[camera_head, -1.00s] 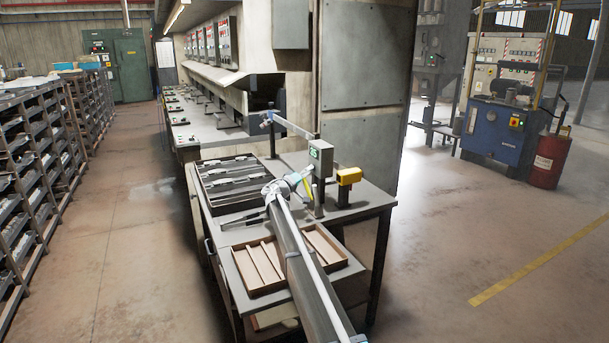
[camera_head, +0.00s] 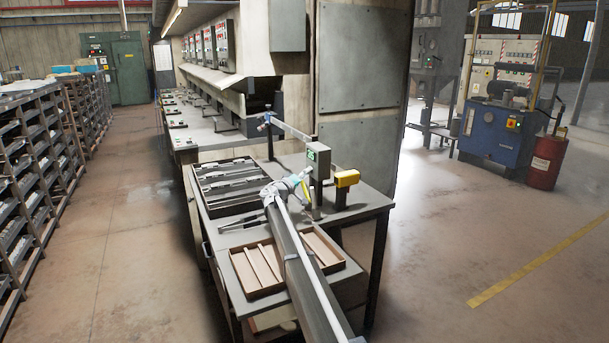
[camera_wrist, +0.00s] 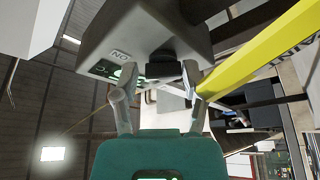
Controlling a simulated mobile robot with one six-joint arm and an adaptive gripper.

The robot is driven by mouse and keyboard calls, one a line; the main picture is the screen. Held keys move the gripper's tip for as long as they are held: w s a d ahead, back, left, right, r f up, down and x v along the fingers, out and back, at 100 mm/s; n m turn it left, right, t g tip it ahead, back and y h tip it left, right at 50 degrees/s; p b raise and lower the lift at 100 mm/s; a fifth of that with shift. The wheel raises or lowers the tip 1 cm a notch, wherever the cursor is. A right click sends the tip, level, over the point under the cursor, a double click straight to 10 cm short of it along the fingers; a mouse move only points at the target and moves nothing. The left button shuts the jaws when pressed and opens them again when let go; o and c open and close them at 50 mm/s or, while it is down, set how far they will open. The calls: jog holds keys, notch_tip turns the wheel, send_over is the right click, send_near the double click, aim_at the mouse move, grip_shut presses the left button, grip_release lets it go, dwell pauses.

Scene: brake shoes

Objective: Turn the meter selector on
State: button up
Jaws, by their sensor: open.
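The meter (camera_head: 318,158) is a grey box with a small green face, on a post at the back of the workbench (camera_head: 365,212). In the wrist view, the grey meter box (camera_wrist: 140,28) fills the top, seen from close by, with an "ON" label. A dark, block-like selector (camera_wrist: 160,65) sticks out from the box near that label. My gripper (camera_wrist: 158,92) is open, its two fingers apart on either side below the selector, with no clear contact visible. In the head view, my gripper (camera_head: 303,184) is close by the meter's left side.
A yellow bar (camera_wrist: 255,52) crosses close to the right finger. A yellow-topped device (camera_head: 347,178) stands right of the meter. A dark tray of parts (camera_head: 222,207) and a wooden tray (camera_head: 262,292) lie on the bench. The floor to the right is open.

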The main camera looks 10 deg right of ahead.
jog(key=b+v, duration=0.3)
jog(key=v, duration=1.3)
jog(key=shift+b, duration=0.35)
dwell(1.4)
jog(key=shift+d+r, duration=0.1)
jog(key=shift+r, duration=0.05)
dwell(0.3)
